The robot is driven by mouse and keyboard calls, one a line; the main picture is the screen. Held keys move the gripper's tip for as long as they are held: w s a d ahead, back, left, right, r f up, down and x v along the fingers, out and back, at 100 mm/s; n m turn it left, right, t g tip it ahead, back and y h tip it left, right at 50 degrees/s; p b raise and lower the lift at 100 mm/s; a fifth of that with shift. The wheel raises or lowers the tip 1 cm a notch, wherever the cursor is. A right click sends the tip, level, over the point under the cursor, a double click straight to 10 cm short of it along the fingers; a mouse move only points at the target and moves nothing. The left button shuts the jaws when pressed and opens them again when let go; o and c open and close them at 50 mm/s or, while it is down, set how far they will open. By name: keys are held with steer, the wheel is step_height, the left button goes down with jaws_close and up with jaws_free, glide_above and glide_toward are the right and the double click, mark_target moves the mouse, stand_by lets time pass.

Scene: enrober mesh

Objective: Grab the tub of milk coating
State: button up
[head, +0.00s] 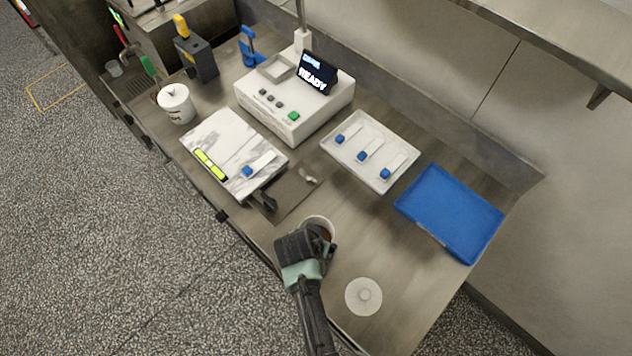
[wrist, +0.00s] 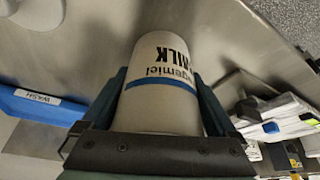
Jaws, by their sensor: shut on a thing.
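The tub of milk coating (wrist: 163,88) is a white cylinder with a blue band and dark lettering that reads MILK in the wrist view. In the head view its open rim and brown inside (head: 322,226) show just past my gripper (head: 308,238), near the front edge of the counter. My gripper is shut on the tub, with one finger on each side of its wall. The hand hides most of the tub in the head view. I cannot tell whether its base touches the counter.
A round white lid (head: 363,296) lies on the counter to the right. A blue tray (head: 449,213) and a pale tray with blue-handled tools (head: 347,165) lie beyond. A white machine reading READY (head: 292,108), a marble slab (head: 225,150) and another white tub (head: 175,104) stand farther left.

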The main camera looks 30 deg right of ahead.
steer(key=c, duration=0.5)
steer(key=shift+o, duration=0.2)
